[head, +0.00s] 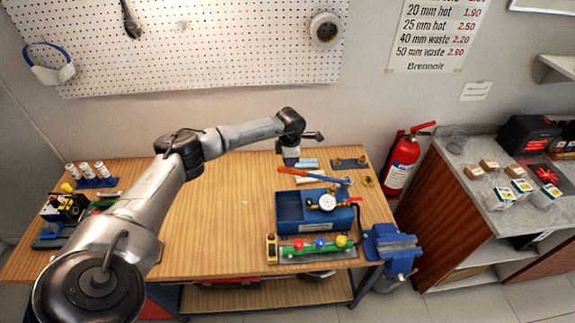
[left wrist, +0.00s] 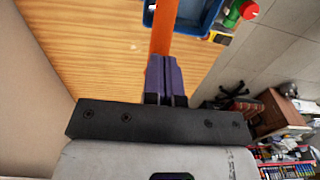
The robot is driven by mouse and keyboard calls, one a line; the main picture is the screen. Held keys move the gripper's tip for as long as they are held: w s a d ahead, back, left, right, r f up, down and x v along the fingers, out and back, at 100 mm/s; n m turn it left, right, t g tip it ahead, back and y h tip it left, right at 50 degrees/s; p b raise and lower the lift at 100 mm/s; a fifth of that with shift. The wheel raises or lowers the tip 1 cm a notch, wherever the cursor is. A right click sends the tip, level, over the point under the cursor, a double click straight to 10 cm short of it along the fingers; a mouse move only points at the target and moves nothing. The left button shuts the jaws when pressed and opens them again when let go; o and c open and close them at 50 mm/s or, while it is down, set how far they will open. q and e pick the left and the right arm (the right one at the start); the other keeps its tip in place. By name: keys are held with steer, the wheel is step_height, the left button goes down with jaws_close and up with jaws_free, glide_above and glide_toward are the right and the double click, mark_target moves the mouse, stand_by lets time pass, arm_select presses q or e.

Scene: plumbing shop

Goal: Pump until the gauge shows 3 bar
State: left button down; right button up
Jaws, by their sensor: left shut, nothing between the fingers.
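The test pump is a blue open tank (head: 290,212) on the right part of the workbench. Its orange lever handle (head: 306,174) runs above the tank's back edge, sloping slightly. A round white gauge (head: 327,202) is on the pump; its needle is too small to read. My left gripper (head: 292,162) points down behind the handle's left end. In the left wrist view its fingers (left wrist: 164,78) are together and empty, with the orange handle (left wrist: 162,32) just beyond the tips. I cannot tell whether they touch it. The tank's corner (left wrist: 206,18) also shows. My right gripper is out of view.
A rack with coloured valve knobs (head: 319,244) lies in front of the tank. A blue vise (head: 392,246) sits at the bench's right corner. A red extinguisher (head: 402,160) stands beyond. The bench middle (head: 225,215) is clear.

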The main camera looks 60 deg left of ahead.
arm_select(q)
steer(key=shift+r, duration=0.45)
steer(key=shift+f, duration=0.1)
steer(key=shift+f, duration=0.1)
steer(key=shift+s+f+b, duration=0.1)
steer(key=shift+f+b, duration=0.5)
steer(key=shift+f, duration=0.15)
steer(key=shift+f+b, duration=2)
steer(key=shift+f, duration=1.1)
steer(key=r+p, duration=0.1)
steer(key=r, duration=0.1)
steer(key=r+p, duration=0.2)
steer(key=r, duration=0.1)
steer(key=r+p, duration=0.2)
steer(key=r, duration=0.1)
steer(key=shift+w+d, duration=0.1)
steer(key=shift+w, duration=0.15)
